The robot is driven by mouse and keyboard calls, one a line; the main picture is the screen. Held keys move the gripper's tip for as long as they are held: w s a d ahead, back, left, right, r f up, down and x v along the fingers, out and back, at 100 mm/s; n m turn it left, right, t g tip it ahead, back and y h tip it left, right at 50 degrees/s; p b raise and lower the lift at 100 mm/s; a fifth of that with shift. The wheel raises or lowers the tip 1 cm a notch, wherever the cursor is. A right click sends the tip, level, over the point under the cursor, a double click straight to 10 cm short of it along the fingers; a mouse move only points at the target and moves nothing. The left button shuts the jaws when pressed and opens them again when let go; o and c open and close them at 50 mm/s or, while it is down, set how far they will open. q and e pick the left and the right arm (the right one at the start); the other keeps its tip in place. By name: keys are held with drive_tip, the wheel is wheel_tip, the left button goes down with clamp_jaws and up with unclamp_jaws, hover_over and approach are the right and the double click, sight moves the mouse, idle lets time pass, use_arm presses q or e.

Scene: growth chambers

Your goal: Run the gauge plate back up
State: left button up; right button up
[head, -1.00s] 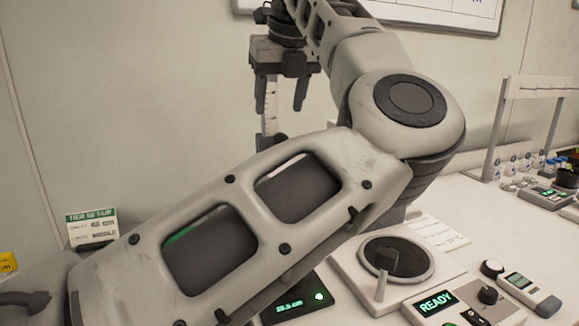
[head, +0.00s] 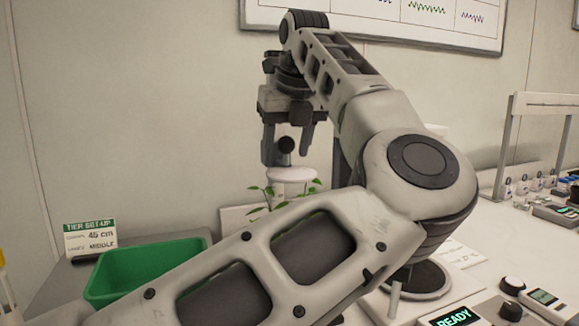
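My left gripper (head: 288,150) hangs fingers-down in the upper middle of the head view. Its two fingers are apart, with a dark round knob (head: 286,145) showing between them; I cannot tell whether they touch it. Just below the knob is a white round plate (head: 292,175), which I take to be the gauge plate. Green plant leaves (head: 262,193) show right under and beside the plate. My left arm's links hide what is below and the lower part of the stand. My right gripper is not in view.
A green tray (head: 110,290) and a "TIER SET-UP" card reading 45 cm, MIDDLE (head: 90,240) stand at the left. A READY display (head: 455,318), a round dial base (head: 425,280) and a handheld meter (head: 541,299) are at right. A white frame rack (head: 510,140) stands farther back.

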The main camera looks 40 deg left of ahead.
use_arm(q)
drive_tip(key=c, duration=0.6)
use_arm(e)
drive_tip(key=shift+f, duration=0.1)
